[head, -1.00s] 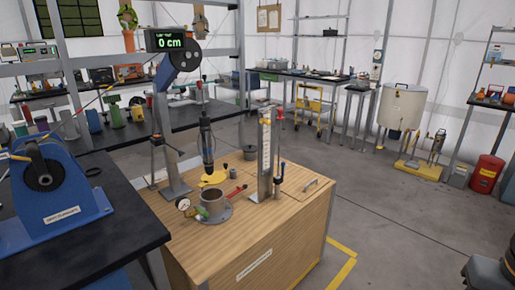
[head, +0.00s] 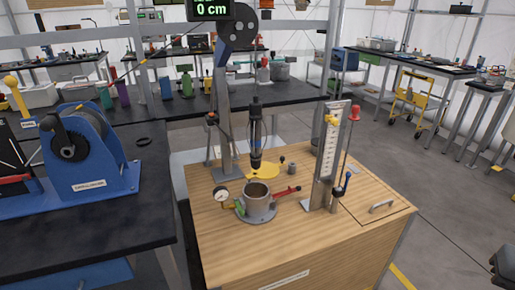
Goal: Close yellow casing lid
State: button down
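The yellow casing lid (head: 263,171) is a flat disc just behind the grey casing (head: 257,198), which stands on a round flange on the wooden bench. The casing's round mouth is uncovered and looks dark inside. A dark tool (head: 256,135) hangs upright above the lid area and partly overlaps it in the picture. I cannot tell whether the lid is joined to the casing. My gripper is not recognisable in the head view.
A red-handled valve (head: 287,192), a green handle (head: 239,209) and a pressure gauge (head: 221,194) surround the casing. A scaled metal post (head: 328,155) stands to the right. A black table with a blue winch (head: 90,155) is at left. Grey floor (head: 455,200) is open at right.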

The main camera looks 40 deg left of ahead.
aim_at(268, 171)
jog(key=u, duration=0.95)
jog(key=i, duration=0.95)
jog(key=u, duration=0.95)
